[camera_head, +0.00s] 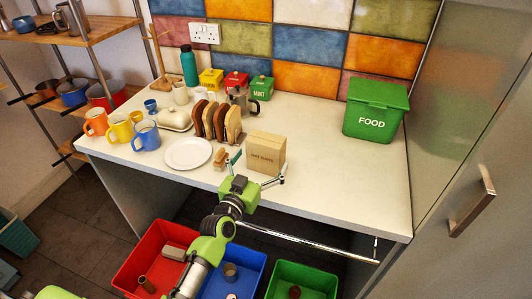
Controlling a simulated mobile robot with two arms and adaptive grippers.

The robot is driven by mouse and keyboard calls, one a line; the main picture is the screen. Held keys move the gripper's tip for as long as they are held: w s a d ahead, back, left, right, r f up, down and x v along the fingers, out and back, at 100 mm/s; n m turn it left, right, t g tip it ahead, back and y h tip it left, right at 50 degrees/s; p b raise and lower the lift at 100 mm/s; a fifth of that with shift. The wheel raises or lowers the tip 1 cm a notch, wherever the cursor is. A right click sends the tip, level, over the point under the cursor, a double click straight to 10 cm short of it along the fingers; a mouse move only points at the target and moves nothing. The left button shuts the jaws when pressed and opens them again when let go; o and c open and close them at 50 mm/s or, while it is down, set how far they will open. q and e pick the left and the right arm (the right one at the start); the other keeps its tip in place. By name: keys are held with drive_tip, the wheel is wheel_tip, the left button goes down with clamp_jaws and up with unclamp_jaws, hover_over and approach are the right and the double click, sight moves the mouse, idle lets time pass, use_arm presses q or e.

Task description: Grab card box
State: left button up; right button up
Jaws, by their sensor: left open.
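The card box (268,144) is a tan cardboard block with dark writing low on its front, and it stands upright on the white worktop near the front edge. My left gripper (259,168) is open in front of it. One finger is at the left of the box and the other at its lower right corner. I cannot tell whether the fingers touch the box. The lower right corner is partly hidden by a finger. My right gripper is not in view.
A toast rack (217,120), white plate (188,153) and small brown item (221,157) lie to the left. A green FOOD bin (375,108) stands at the back right. Red (128,272), blue and green (316,273) bins sit below. The worktop's right front is clear.

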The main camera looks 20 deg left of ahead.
sight(262, 157)
use_arm(q)
drive_tip(key=w, duration=0.4)
drive_tip(key=shift+w+d, duration=0.15)
drive_tip(key=c, duration=0.9)
drive_tip(key=shift+c, duration=0.2)
